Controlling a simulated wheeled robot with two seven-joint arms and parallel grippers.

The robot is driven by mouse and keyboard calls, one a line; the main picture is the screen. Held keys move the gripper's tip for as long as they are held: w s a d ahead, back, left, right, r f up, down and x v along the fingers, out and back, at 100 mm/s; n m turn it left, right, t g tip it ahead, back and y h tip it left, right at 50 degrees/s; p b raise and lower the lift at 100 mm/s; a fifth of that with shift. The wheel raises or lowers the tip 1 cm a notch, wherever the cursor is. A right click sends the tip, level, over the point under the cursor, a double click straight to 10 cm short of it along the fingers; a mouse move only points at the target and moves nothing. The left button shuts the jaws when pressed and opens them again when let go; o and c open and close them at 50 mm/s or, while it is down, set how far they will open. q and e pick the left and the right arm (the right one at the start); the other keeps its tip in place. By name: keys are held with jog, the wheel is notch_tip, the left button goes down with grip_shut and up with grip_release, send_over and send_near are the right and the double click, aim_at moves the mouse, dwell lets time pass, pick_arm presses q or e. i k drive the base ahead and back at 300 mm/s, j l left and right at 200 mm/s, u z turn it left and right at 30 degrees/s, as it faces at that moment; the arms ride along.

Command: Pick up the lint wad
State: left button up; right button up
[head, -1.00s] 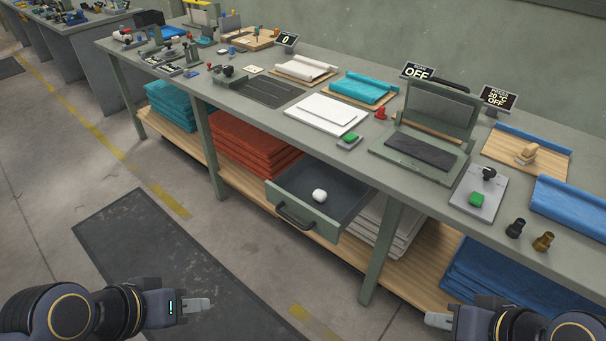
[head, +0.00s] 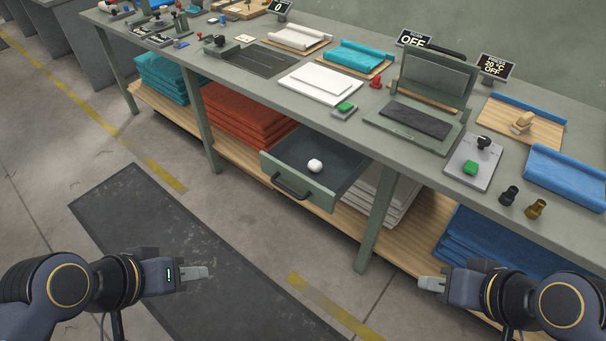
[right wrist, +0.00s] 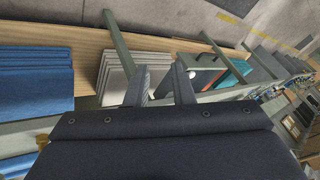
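The lint wad (head: 315,166) is a small white rounded lump. It lies inside the open grey drawer (head: 318,199) under the bench, near the drawer's front. My left gripper (head: 208,272) is at the lower left over the floor, away from the drawer; its fingers show edge-on, so its opening cannot be told. My right gripper (head: 420,283) is at the lower right, in front of the bench and apart from the wad. In the right wrist view the right gripper (right wrist: 161,82) has its two fingers apart with nothing between them.
The drawer has a dark handle (head: 290,187). A bench leg (head: 374,225) stands right of the drawer. The bench top (head: 240,95) holds cloths, boards and switches. Folded red (head: 245,117) and blue (head: 490,245) cloths lie on the lower shelf. The floor in front is clear, with a dark mat (head: 180,235).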

aim_at(314, 165)
jog(key=i+l+u, duration=0.25)
jog(key=u, duration=0.15)
jog(key=i+l+u, duration=0.75)
jog(key=l, duration=0.15)
jog(key=k+j, duration=0.05)
jog(key=k, duration=0.05)
